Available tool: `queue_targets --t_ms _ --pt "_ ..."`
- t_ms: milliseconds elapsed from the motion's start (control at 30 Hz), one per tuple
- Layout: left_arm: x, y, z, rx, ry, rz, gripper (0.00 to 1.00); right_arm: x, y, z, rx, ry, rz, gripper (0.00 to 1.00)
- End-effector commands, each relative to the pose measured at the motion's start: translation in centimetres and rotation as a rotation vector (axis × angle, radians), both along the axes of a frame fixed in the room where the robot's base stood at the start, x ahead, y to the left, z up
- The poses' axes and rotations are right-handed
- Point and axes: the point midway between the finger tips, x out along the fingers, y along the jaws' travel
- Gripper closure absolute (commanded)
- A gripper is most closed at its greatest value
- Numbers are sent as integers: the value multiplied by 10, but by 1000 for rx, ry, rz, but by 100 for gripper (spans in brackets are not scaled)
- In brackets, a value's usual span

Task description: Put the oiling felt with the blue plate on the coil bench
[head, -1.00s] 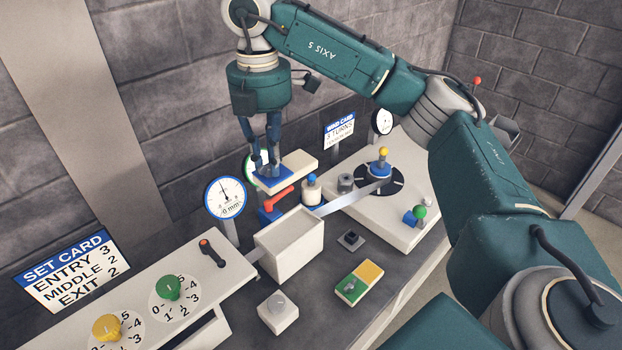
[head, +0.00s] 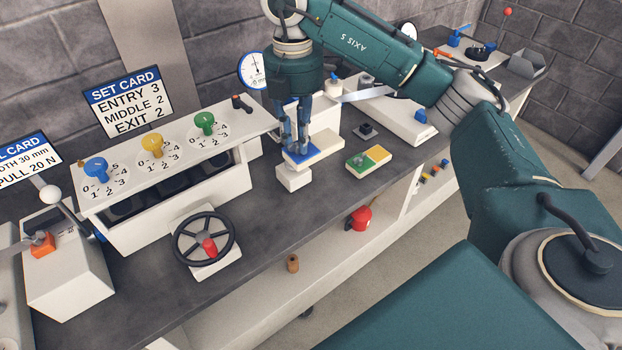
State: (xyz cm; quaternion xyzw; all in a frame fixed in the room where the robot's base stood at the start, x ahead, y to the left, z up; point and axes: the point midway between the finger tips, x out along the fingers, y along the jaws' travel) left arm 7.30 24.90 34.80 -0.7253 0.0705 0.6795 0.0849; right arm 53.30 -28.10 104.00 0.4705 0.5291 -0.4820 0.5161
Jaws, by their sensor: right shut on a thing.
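My right gripper (head: 302,146) points down and is shut on the oiling felt, a cream block with a blue plate (head: 298,158) on top. The cream part of the felt (head: 325,144) shows to the right of the fingers. The felt looks level and is seen over a small white block (head: 293,180); whether they touch I cannot tell. I cannot tell which surface is the coil bench; a white bench area with a blue item and a red-ball lever (head: 507,12) shows at the far right. My left gripper is not in view.
Right of the felt is a green and yellow pad (head: 368,160) on the dark bench top. To the left stand a dial panel (head: 180,150) and a black handwheel (head: 203,238). A gauge (head: 253,70) is behind the gripper. A grey open tray (head: 527,64) sits at the far right.

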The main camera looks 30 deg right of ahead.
Motion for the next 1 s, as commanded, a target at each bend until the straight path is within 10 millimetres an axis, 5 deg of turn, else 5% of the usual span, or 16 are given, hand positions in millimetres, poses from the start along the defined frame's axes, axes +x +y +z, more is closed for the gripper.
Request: queue_targets --t_ms 100,200,400,600,1000 --pt "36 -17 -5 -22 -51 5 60 -2 2 -36 3 7 2 100" --pt "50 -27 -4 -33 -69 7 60 -2 1 -61 2 6 1 100" --pt "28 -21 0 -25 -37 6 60 -2 0 -100 -1 3 1 100" --pt "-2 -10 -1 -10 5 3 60 0 0 -116 1 0 0 100" --pt "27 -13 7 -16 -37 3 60 0 1 -157 1 -2 1 100"
